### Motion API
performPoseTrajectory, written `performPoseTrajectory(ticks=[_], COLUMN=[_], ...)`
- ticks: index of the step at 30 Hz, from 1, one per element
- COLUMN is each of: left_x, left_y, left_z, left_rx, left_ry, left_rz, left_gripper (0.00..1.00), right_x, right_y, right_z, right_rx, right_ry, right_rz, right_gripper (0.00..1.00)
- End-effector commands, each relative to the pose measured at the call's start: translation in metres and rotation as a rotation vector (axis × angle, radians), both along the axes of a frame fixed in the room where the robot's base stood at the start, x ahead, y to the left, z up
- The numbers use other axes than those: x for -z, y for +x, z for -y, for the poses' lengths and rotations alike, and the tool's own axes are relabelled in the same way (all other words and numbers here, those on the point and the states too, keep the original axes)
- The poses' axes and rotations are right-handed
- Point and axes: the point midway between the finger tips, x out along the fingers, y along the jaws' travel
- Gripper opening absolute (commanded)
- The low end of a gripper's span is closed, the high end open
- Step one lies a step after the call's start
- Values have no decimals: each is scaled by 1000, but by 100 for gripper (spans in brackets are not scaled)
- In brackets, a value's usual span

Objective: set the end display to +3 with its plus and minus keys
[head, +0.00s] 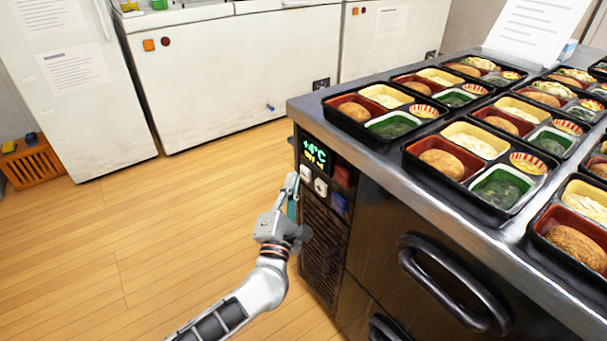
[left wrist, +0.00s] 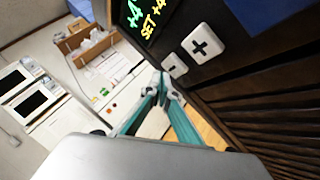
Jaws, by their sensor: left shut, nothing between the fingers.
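The end display (head: 315,153) on the counter's end panel reads +4°C in green, with a smaller line below. In the left wrist view the display (left wrist: 145,12) shows a yellow SET +4 line. Below it are two white keys: the minus key (head: 306,173) on the left and the plus key (head: 320,187) on the right. The left wrist view shows the minus key (left wrist: 174,65) and plus key (left wrist: 202,44) clearly. My left gripper (head: 292,184) is shut and empty, its fingertips (left wrist: 163,84) close by the minus key; contact cannot be told. My right gripper is not in view.
A red block (head: 342,175) and a blue block (head: 339,203) sit right of the keys. A slatted vent (head: 320,245) lies below, and a dark drawer handle (head: 455,285) juts out at right. Bento trays (head: 412,163) cover the steel counter.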

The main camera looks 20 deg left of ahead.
Motion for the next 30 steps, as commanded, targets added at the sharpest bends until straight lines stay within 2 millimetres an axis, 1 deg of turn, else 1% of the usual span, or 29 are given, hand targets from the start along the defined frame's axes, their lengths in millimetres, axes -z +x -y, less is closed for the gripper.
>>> performPoseTrajectory(ticks=[6,30], left_x=[0,0], left_y=[5,9], left_z=[4,7], left_rx=[0,0], left_ry=[1,0], left_rz=[0,0], left_gripper=[0,0], right_x=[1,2], right_y=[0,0], right_z=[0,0], right_rx=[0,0], right_ry=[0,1], right_rz=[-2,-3], right_gripper=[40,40])
